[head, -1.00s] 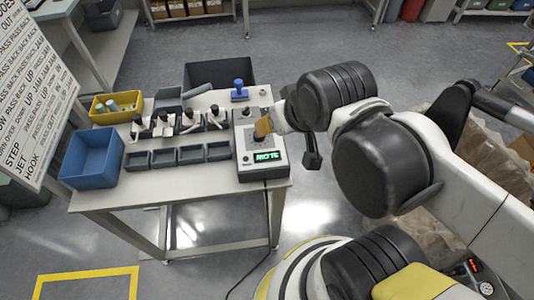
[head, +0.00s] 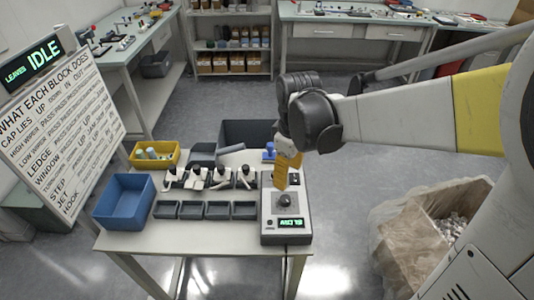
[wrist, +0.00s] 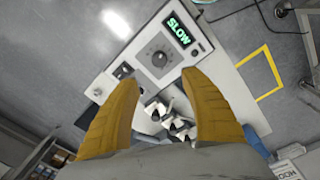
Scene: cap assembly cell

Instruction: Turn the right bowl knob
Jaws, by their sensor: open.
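A grey control box (head: 266,230) stands at the right end of the table. It has a round black knob (head: 286,199) on top and a green display (head: 291,223) reading SLOW. The knob (wrist: 160,58) and display (wrist: 179,30) also show in the wrist view. My gripper (head: 287,184) points down with its orange fingers in front of the back part of the box in the head view. In the wrist view my gripper (wrist: 158,80) has its fingers wide apart with nothing between them. The knob lies just beyond the fingertips, apparently untouched.
Several black-and-white fixtures (head: 221,178) and dark trays (head: 217,211) stand left of the box. A blue bin (head: 122,200), yellow bin (head: 153,155) and blue-handled stamp (head: 269,151) are on the table. A sign board (head: 62,110) reading IDLE stands at left.

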